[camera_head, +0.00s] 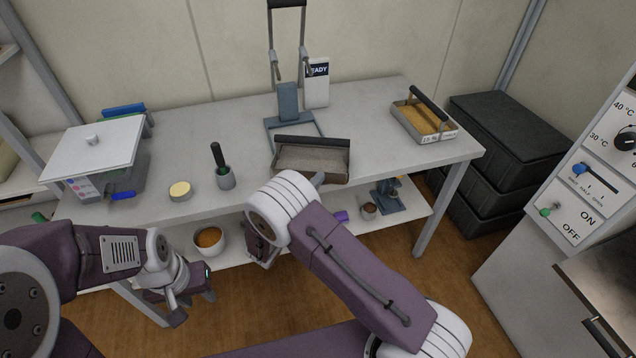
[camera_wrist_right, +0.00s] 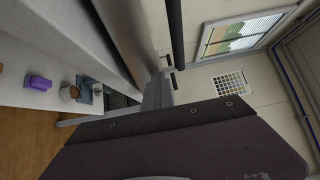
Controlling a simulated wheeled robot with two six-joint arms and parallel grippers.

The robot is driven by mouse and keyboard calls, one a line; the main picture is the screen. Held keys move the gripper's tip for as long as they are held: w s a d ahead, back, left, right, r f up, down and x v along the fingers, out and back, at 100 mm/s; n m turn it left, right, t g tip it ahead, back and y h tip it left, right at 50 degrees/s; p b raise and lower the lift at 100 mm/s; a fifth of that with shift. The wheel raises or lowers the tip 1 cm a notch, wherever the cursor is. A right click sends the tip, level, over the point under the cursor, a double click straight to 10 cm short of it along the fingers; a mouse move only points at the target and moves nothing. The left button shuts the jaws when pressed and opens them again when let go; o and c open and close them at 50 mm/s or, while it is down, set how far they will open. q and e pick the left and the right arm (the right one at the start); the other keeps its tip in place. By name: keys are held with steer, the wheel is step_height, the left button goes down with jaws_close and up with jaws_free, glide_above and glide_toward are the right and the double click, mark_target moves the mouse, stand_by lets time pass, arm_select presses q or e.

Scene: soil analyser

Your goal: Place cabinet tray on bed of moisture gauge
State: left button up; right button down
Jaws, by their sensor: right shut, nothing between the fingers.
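A tray of grey-brown soil (camera_head: 312,161) with a dark handle bar (camera_head: 312,141) is at the table's front edge, middle. A second tray of yellowish grain (camera_head: 426,122), with a handle and a front label, sits at the table's right end. I cannot tell which is the cabinet tray. The device with a READY display (camera_head: 317,82) and a blue-grey bed frame (camera_head: 282,122) stands behind the soil tray and looks like the moisture gauge. My right gripper is mostly hidden behind my arm in the head view; its fingers (camera_wrist_right: 158,92) are shut and empty. My left gripper (camera_head: 192,306) hangs open and empty before the table.
The lower shelf holds a bowl (camera_head: 209,240) and a small blue device (camera_head: 388,197). Black cases (camera_head: 512,135) and a control cabinet (camera_head: 560,210) stand right.

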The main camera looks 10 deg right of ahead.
steer(key=shift+w+a, duration=0.15)
steer(key=shift+w, duration=0.2)
stand_by(0.5)
